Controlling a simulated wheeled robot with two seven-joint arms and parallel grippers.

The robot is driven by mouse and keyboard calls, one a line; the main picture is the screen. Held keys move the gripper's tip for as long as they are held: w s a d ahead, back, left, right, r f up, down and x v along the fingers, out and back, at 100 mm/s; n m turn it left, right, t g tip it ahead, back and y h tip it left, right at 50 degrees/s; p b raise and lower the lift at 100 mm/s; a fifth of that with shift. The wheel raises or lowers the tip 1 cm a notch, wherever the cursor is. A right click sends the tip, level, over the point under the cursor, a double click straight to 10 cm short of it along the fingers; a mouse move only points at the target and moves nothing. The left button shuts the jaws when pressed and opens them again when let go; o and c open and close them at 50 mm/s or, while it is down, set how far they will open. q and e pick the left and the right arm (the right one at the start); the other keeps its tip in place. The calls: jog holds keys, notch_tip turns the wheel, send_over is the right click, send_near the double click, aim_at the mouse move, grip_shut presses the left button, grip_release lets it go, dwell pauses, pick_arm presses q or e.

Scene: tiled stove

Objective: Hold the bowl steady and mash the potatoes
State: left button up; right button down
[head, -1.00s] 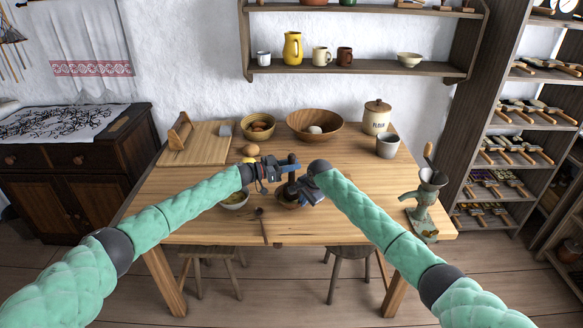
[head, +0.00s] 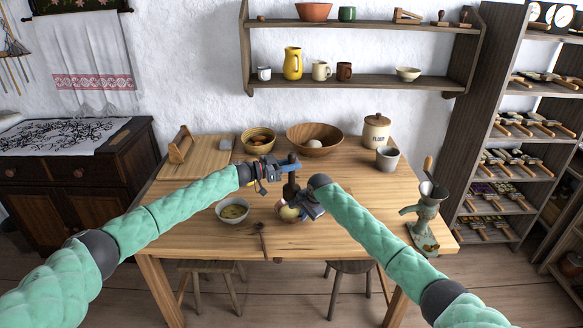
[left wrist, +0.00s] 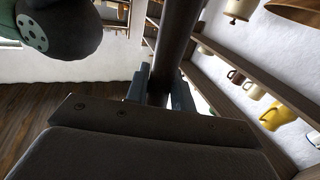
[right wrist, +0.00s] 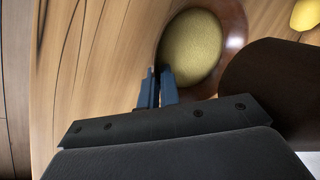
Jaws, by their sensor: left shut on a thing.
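My left gripper (head: 285,163) is shut on the upright dark handle of the masher (head: 291,184); the handle also stands between the fingers in the left wrist view (left wrist: 172,48). The masher is above the wooden bowl (head: 290,221), which holds a yellow mass of potatoes (head: 288,213). The potatoes fill a round patch in the right wrist view (right wrist: 192,48). A dark brown cylinder, likely the masher (right wrist: 275,85), is close to that camera. My right gripper (right wrist: 158,72) has its fingers close together at the bowl's rim, apparently pinching it. The arm partly hides the bowl in the head view.
A pale bowl of greenish food (head: 233,210) and a wooden spoon (head: 261,238) are left of the wooden bowl. Behind are an egg bowl (head: 258,138), a large wooden bowl (head: 314,140) and a flour jar (head: 376,132). A grinder (head: 424,215) stands at right.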

jog(key=c, duration=1.5)
grip_release()
jog(key=shift+c, duration=0.2)
